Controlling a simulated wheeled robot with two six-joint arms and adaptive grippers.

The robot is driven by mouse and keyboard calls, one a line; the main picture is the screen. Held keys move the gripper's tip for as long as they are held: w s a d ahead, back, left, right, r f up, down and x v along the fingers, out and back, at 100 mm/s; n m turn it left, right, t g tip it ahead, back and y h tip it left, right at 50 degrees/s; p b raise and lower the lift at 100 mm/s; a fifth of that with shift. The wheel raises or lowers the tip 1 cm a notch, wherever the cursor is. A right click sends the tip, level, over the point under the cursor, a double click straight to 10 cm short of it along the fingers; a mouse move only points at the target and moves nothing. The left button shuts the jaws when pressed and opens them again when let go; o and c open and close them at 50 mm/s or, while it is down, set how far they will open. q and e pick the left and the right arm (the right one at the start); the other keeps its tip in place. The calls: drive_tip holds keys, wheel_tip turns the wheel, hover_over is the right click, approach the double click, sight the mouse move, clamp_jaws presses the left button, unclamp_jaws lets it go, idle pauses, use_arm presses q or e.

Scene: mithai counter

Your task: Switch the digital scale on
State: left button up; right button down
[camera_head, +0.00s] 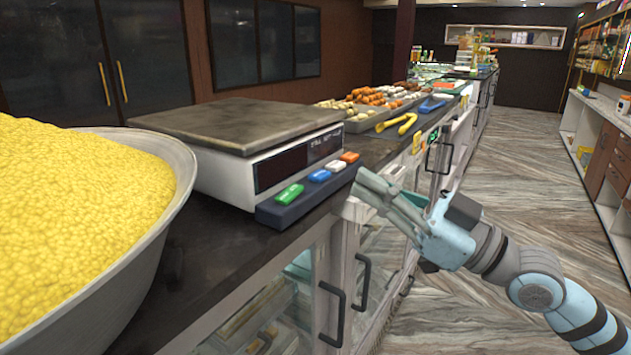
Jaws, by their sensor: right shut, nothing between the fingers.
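The digital scale (243,172) stands on the dark counter in the middle left, with a flat grey-brown weighing plate (235,121) on top. Its front display (281,168) is dark. A dark button strip (303,205) juts out in front, with a green button (289,194), a blue one (320,175), a white one (335,166) and an orange one (350,157). My right gripper (368,190) is shut and empty. Its fingertips are just right of the strip's right end, past the counter's front edge; I cannot tell whether they touch it. My left gripper is not in view.
A large metal bowl (168,158) of yellow sweets fills the left foreground beside the scale. Trays of sweets (366,120) and yellow tongs (398,123) lie farther along the counter. Cabinet handles (330,315) stick out below the counter. The aisle floor (520,170) at right is clear.

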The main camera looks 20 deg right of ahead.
drive_tip(key=shift+w, duration=0.15)
wheel_tip(320, 180, up, 4)
drive_tip(key=p, duration=0.5)
hover_over(290, 194)
drive_tip(key=d, duration=0.3)
drive_tip(key=f, duration=0.2)
drive_tip(key=d+f+b, duration=0.1)
drive_tip(key=f, duration=0.1)
drive_tip(key=shift+f, duration=0.4)
drive_tip(key=shift+a, duration=0.1)
